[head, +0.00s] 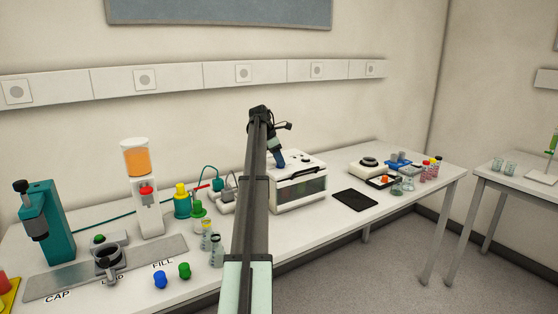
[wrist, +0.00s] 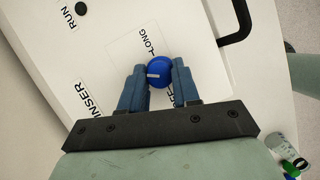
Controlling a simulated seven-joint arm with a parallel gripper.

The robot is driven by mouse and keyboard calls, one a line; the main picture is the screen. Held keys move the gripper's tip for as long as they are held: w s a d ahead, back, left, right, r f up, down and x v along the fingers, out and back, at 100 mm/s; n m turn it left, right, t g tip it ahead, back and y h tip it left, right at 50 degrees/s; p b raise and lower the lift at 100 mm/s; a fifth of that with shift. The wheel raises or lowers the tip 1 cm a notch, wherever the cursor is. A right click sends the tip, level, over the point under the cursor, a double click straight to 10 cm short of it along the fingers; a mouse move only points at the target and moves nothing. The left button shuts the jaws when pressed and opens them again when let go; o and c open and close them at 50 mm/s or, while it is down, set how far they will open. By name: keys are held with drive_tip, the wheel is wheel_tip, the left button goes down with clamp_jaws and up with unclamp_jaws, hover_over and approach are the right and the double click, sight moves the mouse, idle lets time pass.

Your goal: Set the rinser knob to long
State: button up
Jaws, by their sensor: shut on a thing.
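The rinser (head: 300,190) is a white box with a dark front window, standing on the bench in the head view. In the wrist view its white top carries a round blue knob (wrist: 160,68) with a short white mark. The mark lies on the knob's left side and points left in the picture. The printed word LONG (wrist: 150,41) is just above the knob. Another label below the knob is partly hidden. My gripper (wrist: 159,80) has its blue fingers on both sides of the knob and is shut on it. In the head view my arm hides part of the rinser's surroundings.
A black button (wrist: 80,7) beside the word RUN and a black handle (wrist: 238,22) are on the rinser. A black mat (head: 355,200) lies right of it. Bottles and jars (head: 216,250) stand left of my arm. A dispenser (head: 143,190) stands further left.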

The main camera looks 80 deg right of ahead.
drive_tip(key=m, duration=0.1)
drive_tip(key=m+y, duration=0.1)
drive_tip(key=m, duration=0.1)
drive_tip(key=shift+d+m+g, duration=0.2)
drive_tip(key=shift+m+g, duration=0.1)
drive_tip(key=shift+m+y, duration=0.9)
drive_tip(key=shift+m, duration=1)
drive_tip(key=o, duration=1.1)
drive_tip(key=shift+c, duration=0.2)
